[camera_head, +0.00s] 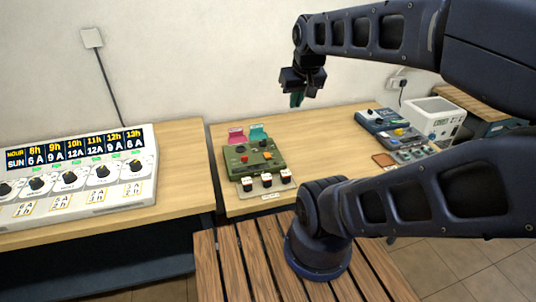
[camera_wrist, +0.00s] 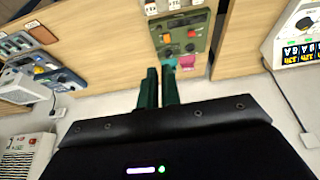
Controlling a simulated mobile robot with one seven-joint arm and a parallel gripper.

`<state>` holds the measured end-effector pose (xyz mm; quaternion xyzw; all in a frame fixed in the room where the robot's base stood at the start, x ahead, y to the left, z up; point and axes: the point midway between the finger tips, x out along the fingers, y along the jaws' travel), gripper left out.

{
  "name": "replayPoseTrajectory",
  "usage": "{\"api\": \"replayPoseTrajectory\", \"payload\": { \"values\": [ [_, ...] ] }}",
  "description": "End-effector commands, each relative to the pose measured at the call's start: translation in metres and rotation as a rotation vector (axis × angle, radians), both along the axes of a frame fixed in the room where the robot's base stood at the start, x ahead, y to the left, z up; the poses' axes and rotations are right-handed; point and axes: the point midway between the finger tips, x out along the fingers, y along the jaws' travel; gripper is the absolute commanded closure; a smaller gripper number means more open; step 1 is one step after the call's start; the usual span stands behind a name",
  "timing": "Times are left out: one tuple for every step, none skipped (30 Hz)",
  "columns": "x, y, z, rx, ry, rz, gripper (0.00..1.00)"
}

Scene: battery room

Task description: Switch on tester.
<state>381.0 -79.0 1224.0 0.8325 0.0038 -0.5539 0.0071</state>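An olive-green device (camera_head: 252,158) with a red button, an orange-yellow knob and dark knobs stands on the wooden table; it looks like the tester. I cannot read its labels or whether it is on. It also shows at the top of the wrist view (camera_wrist: 185,35), upside down. My gripper (camera_head: 297,99) hangs in the air above and to the right of the device, apart from it.
Pink (camera_head: 236,136) and teal (camera_head: 259,133) cards stand behind the device. Three small dark-and-white items (camera_head: 267,180) sit in front. A white panel with knobs (camera_head: 75,175) is at left. Blue-grey instruments (camera_head: 383,119) and a white box (camera_head: 432,119) are at right. Bare tabletop lies between.

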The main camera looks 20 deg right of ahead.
Motion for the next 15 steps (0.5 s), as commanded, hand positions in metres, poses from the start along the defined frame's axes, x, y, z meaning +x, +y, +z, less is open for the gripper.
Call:
{"api": "replayPoseTrajectory", "payload": {
  "values": [
    [0.003, 0.0, -0.001, -0.006, 0.007, 0.012, 1.0],
    [0.005, 0.0, -0.001, -0.011, 0.011, 0.023, 1.0],
    [0.009, 0.0, -0.002, -0.019, 0.019, 0.041, 1.0],
    [0.012, 0.0, -0.002, -0.027, 0.025, 0.057, 1.0],
    [0.016, 0.0, -0.003, -0.035, 0.032, 0.074, 1.0],
    [0.021, 0.001, -0.005, -0.047, 0.043, 0.102, 1.0],
    [0.025, 0.001, -0.006, -0.056, 0.051, 0.124, 1.0],
    [0.029, 0.001, -0.007, -0.065, 0.06, 0.145, 1.0],
    [0.035, 0.001, -0.009, -0.077, 0.071, 0.177, 1.0],
    [0.039, 0.002, -0.01, -0.086, 0.079, 0.199, 1.0],
    [0.043, 0.002, -0.011, -0.095, 0.087, 0.223, 1.0],
    [0.049, 0.002, -0.013, -0.106, 0.098, 0.254, 1.0],
    [0.053, 0.002, -0.015, -0.114, 0.108, 0.277, 1.0],
    [0.057, 0.002, -0.017, -0.121, 0.116, 0.3, 1.0],
    [0.063, 0.003, -0.019, -0.131, 0.127, 0.331, 1.0]
  ]
}}
